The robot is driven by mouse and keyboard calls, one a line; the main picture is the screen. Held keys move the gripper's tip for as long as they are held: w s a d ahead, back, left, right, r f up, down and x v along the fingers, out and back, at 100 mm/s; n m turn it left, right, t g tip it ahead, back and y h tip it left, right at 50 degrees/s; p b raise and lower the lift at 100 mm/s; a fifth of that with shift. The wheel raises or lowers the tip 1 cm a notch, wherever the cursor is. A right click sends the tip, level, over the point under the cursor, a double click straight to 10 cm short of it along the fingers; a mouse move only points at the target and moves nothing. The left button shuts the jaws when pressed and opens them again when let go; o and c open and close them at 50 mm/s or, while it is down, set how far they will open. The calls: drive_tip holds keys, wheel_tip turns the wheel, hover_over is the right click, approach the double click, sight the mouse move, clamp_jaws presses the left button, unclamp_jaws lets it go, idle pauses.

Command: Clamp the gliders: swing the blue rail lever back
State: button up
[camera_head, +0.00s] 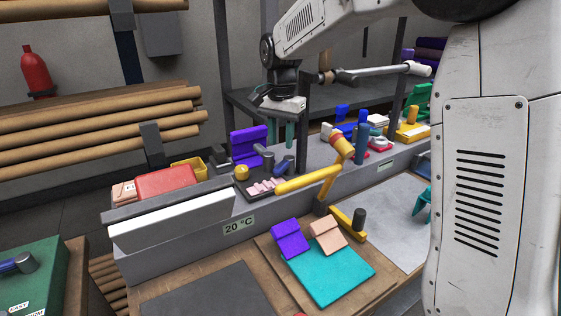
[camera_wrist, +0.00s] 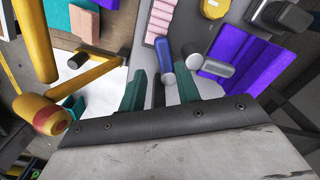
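A short blue lever (camera_head: 284,165) with grey parts beside it stands on the grey rail, below my gripper. In the wrist view, a blue cylinder with a pale end (camera_wrist: 165,58), which looks like this lever, sits just beyond and between the fingertips. My gripper (camera_head: 283,146) points down above the rail, with its two green fingers apart and nothing held. The fingers also show in the wrist view (camera_wrist: 160,95). I cannot tell any contact with the lever. Pink strips (camera_head: 264,187), perhaps the gliders, lie on a dark tray nearby.
A yellow bar (camera_head: 308,180) and a banded knob (camera_head: 342,146) stand close to the right of the gripper. Purple felt (camera_head: 247,144) stands behind left. Another blue lever (camera_head: 18,264) is on a green box. A taller blue cylinder (camera_head: 362,143) stands further right.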

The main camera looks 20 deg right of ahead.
sight(279, 166)
drive_tip(key=shift+w+a+f, duration=0.15)
drive_tip(key=shift+w+f, duration=0.15)
drive_tip(key=shift+f, duration=0.35)
wheel_tip(279, 166, down, 7)
drive_tip(key=shift+r, duration=0.1)
clamp_jaws()
